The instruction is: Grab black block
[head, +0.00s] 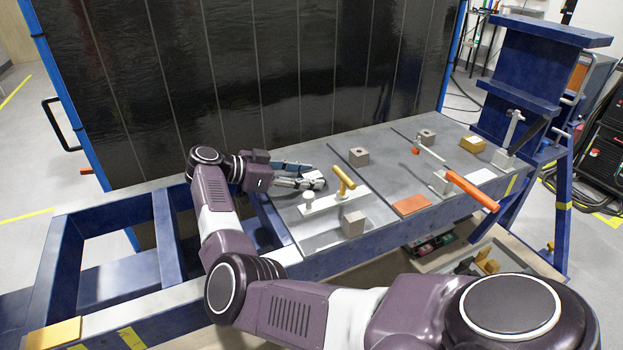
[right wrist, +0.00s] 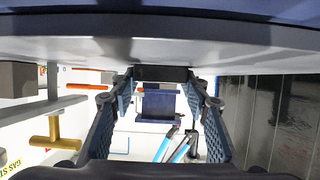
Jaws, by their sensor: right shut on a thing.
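The black block (right wrist: 160,73) shows in the right wrist view as a dark bar between the two fingertips, close under a pale grey surface. My right gripper (right wrist: 160,76) is shut on it, with a blue-padded finger at each end. In the head view my right gripper (head: 316,176) reaches over the left part of the grey table top (head: 385,170), beside the yellow T-handle (head: 344,181). I cannot make out the black block there. My left gripper is not in view.
Grey blocks (head: 358,156) stand on the table. A tall black panel (head: 250,80) rises behind. The blue frame (head: 165,235) is open at left.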

